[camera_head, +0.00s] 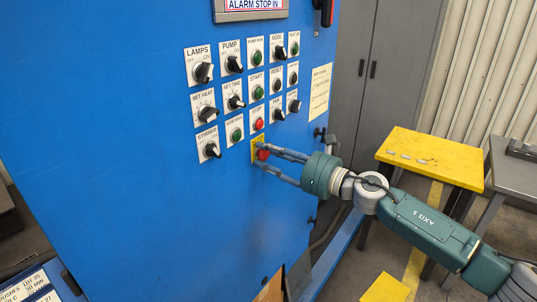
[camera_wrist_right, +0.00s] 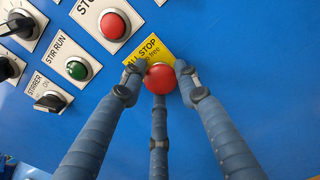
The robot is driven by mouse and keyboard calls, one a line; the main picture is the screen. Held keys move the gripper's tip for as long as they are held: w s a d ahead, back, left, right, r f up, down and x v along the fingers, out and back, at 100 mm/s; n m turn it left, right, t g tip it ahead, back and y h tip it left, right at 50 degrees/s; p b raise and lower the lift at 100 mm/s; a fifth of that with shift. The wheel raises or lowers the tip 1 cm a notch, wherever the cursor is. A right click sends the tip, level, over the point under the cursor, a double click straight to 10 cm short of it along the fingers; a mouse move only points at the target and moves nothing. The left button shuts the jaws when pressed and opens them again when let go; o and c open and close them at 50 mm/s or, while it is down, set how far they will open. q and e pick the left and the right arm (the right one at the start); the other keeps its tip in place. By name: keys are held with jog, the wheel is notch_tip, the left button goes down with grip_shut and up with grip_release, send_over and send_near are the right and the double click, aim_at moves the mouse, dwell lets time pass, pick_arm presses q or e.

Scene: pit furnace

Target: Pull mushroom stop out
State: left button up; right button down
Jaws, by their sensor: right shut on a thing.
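The red mushroom stop (camera_head: 263,154) sits on a yellow label plate (camera_head: 257,143) at the bottom of the blue panel's control rows. In the right wrist view the round red mushroom stop (camera_wrist_right: 160,78) is in the middle, below the yellow plate (camera_wrist_right: 150,48) marked "ALL STOP", part of whose text is covered. My right gripper (camera_head: 264,156) reaches in from the right. Its blue-grey fingers are shut on the mushroom stop, with fingertips (camera_wrist_right: 160,82) at its left, right and lower sides. My left gripper is not in view.
Above are rows of black knobs and lamps, with a red STOP button (camera_head: 259,124) and green STIR RUN button (camera_head: 237,135) close by. A display (camera_head: 250,5) reads "ALARM STOP IN". A yellow table (camera_head: 430,158) stands to the right.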

jog(key=shift+s+d+r, duration=0.1)
jog(key=shift+d+r, duration=0.2)
jog(key=shift+d, duration=0.15)
jog(key=c, duration=1.3)
grip_release()
jog(key=shift+d, duration=0.1)
jog(key=shift+o, duration=0.2)
jog(key=shift+s+d+f, duration=0.15)
jog(key=shift+s+d, duration=0.1)
jog(key=shift+s, duration=0.05)
jog(key=v, duration=1.1)
jog(key=shift+s+d, duration=0.15)
jog(key=shift+d, duration=0.05)
